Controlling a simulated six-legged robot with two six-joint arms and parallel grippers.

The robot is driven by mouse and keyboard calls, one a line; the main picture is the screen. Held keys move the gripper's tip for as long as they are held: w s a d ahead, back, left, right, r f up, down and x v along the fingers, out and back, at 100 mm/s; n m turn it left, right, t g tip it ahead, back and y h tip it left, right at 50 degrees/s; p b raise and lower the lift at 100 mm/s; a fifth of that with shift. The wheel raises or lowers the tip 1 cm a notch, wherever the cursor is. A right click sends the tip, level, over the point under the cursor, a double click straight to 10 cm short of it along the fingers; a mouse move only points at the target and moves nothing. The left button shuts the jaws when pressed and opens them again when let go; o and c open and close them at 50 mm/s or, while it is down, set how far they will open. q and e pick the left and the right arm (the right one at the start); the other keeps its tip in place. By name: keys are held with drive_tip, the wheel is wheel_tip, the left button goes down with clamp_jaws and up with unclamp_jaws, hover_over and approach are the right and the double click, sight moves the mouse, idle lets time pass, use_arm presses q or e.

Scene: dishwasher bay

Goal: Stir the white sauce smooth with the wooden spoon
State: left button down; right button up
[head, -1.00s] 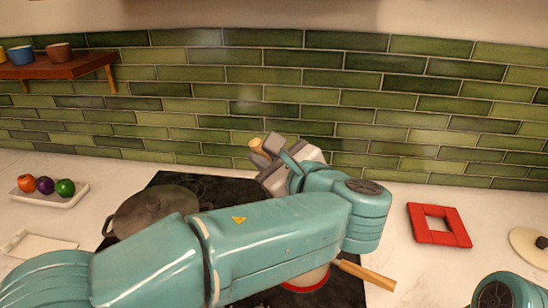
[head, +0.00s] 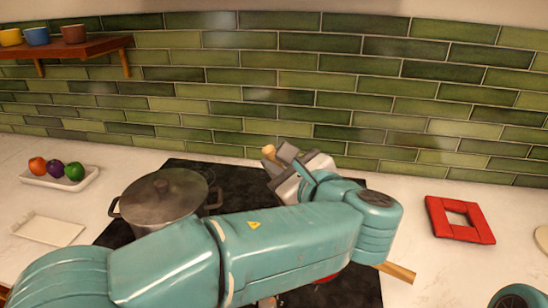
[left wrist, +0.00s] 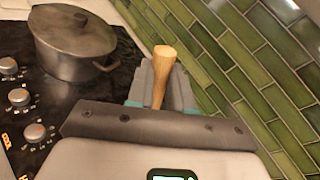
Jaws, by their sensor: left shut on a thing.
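My left gripper (head: 284,166) is shut on the wooden spoon (head: 268,152), over the back of the hob. In the head view only the tip of the spoon's handle shows above the fingers. In the left wrist view the pale handle (left wrist: 161,75) stands up from between the fingers; its lower end is hidden. A pan with a wooden handle (head: 398,272) and a bit of red rim (head: 325,279) shows under my left arm, which hides most of it. The white sauce is not visible. My right gripper is out of view.
A lidded grey pot (head: 165,202) stands on the black hob (head: 232,183) at left. A vegetable tray (head: 58,184) and a white dish (head: 50,231) lie left. A red square trivet (head: 460,219) lies right. Green tiles (head: 300,60) close the back.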

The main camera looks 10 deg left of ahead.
use_arm(q)
wheel_tip(320, 180, down, 6)
drive_tip(key=w+d+b, duration=0.1)
drive_tip(key=d+b, duration=0.1)
drive_tip(key=shift+w+d, duration=0.15)
drive_tip(key=shift+w, duration=0.05)
drive_tip(key=shift+w, duration=0.2)
